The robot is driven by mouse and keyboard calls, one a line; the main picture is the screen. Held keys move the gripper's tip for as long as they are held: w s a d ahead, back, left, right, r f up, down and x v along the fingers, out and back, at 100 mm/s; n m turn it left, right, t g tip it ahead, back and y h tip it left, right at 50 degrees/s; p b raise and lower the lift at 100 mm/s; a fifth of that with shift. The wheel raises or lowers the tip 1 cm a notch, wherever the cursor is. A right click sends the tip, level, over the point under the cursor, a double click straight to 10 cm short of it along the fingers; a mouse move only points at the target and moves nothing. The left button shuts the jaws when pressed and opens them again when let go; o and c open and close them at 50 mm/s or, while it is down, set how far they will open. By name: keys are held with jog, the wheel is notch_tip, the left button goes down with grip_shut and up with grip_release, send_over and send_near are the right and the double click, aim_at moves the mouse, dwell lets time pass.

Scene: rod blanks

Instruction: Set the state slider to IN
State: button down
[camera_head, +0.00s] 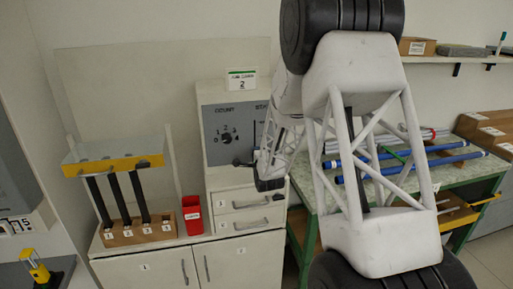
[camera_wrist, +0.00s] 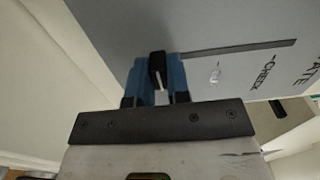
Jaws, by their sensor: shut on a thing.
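The state slider's black knob (camera_wrist: 157,68), with a white line on it, shows in the wrist view. It stands between the two blue fingers of my gripper (camera_wrist: 157,76), which is shut on it. The slider's dark slot (camera_wrist: 245,47) runs from the knob to the right, toward the STATE heading (camera_wrist: 313,75). The knob is at the slot's left visible part, away from that heading. The CHECK label (camera_wrist: 261,79) is beside the slot; I cannot read an IN label. In the head view my arm hides most of the slider on the grey panel (camera_head: 217,115).
A COUNT dial (camera_head: 227,138) is left of the slider on the same panel. Below are drawers (camera_head: 243,203) and a cabinet (camera_head: 170,266). A red bin (camera_head: 193,214) and a rod rack (camera_head: 138,231) stand to the left. A green table (camera_head: 462,178) with rods is at right.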

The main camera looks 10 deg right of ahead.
jog(key=shift+f, duration=0.35)
jog(key=c, duration=1.1)
grip_release()
jog(key=shift+s+r, duration=0.15)
jog(key=shift+s, duration=0.05)
jog(key=shift+s, duration=3.75)
